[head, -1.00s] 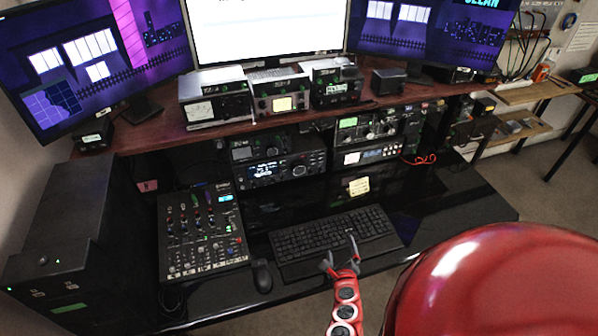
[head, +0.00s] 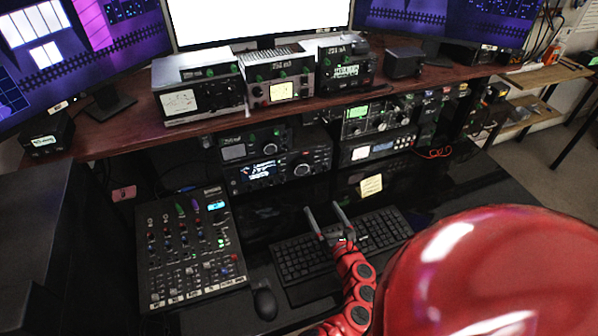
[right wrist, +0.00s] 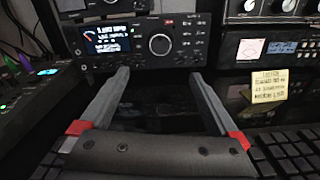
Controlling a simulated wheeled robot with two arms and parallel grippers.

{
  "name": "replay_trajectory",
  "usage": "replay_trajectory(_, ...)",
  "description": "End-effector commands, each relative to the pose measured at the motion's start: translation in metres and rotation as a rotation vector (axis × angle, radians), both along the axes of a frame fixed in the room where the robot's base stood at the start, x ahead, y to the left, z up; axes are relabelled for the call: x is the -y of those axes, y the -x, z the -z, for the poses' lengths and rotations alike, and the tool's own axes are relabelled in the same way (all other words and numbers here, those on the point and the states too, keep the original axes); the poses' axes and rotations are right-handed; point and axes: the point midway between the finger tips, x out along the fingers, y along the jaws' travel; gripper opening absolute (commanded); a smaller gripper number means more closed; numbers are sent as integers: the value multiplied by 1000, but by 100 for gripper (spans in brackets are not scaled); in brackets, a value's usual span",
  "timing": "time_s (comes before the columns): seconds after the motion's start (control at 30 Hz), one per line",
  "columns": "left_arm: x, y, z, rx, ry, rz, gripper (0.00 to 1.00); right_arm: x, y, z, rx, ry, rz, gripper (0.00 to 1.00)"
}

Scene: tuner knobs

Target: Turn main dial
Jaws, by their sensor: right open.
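The main dial (head: 301,170) is a round dark knob at the right of the black radio (head: 262,174) with a lit display, on the shelf under the wooden desk top. In the right wrist view the dial (right wrist: 160,44) shows ahead, between the lines of the two fingers and above their tips. My right gripper (head: 322,207) is open and empty over the keyboard, apart from the dial and in front of it. Its two grey fingers (right wrist: 159,74) point toward the radio. My left gripper is not in view.
A mixer (head: 190,252) stands left of the keyboard (head: 300,262), with a mouse (head: 265,304) between. More radio gear (head: 378,118) sits right of the dial's radio. A yellow note (head: 371,186) is below it. Black desk surface lies before the radios.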

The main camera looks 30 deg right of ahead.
Motion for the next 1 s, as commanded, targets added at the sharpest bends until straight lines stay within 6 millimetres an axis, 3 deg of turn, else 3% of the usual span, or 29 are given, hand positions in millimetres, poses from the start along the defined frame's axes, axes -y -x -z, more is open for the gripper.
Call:
replay_trajectory(0.17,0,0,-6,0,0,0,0,5,-16,-3,3,1,0,97)
replay_trajectory(0.53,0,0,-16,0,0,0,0,20,-86,-3,3,1,-4,97)
replay_trajectory(1.0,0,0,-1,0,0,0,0,39,-155,1,3,3,2,97)
